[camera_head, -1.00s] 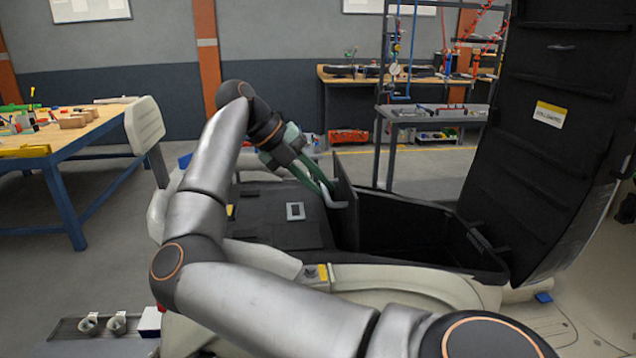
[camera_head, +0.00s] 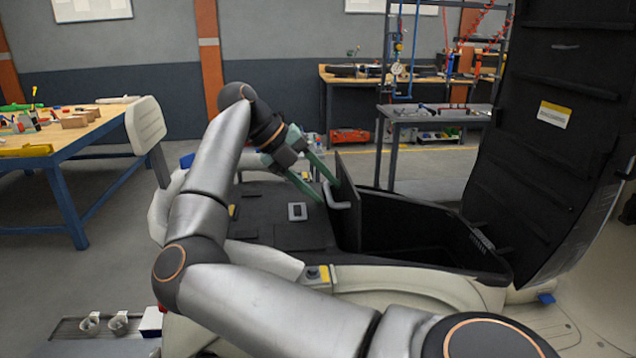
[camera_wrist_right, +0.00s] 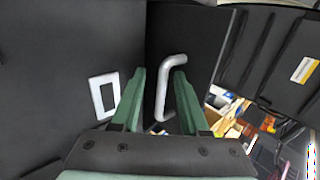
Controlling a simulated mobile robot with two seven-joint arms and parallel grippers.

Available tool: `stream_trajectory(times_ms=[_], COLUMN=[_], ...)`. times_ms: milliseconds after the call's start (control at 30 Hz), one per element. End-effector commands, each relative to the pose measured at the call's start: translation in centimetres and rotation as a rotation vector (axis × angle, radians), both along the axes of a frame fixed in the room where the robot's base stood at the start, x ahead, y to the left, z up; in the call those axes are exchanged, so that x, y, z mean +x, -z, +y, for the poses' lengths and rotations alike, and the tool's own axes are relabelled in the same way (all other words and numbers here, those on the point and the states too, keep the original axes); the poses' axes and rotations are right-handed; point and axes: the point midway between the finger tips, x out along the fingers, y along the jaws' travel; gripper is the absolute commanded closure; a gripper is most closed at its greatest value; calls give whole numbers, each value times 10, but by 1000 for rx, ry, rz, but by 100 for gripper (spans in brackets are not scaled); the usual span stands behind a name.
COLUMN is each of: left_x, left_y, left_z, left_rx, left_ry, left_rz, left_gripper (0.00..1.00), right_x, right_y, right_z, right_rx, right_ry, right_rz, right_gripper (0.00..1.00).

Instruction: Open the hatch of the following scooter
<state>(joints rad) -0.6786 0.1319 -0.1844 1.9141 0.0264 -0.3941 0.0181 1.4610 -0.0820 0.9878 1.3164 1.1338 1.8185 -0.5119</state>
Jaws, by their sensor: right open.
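The scooter (camera_head: 430,285) is cream with a black interior. Its hatch (camera_head: 348,222) is a dark panel that stands upright beside an open black bin. A pale grey bar handle (camera_head: 337,204) is on the hatch's left face. My right gripper (camera_head: 330,193) is open at the handle. In the right wrist view the handle (camera_wrist_right: 163,88) lies between the spread green fingers of the gripper (camera_wrist_right: 159,75). I cannot tell whether a finger touches it. My left gripper is not in view.
The large black seat lid (camera_head: 545,130) with a yellow-and-white label stands raised at the right. A workbench (camera_head: 60,160) with tools is at the left. A metal rack (camera_head: 435,118) stands behind the scooter. Floor (camera_head: 110,205) is clear between bench and scooter.

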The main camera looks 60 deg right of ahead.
Motion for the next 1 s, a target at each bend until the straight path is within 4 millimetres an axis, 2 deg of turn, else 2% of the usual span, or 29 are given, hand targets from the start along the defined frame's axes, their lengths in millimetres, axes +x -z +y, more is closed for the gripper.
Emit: stream_trajectory(times_ms=[167,467,700,1000], left_x=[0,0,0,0], left_y=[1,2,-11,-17], left_z=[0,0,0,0], left_rx=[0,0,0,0], left_ry=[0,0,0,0], left_rz=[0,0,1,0], left_gripper=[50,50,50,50], right_x=[8,37,56,64], right_y=[-11,-57,-87,-95], right_z=[5,29,45,52], right_rx=[-1,-1,3,0], right_ry=[-3,-4,-2,-1], right_rz=[-3,-2,-1,0], right_gripper=[55,55,55,55])
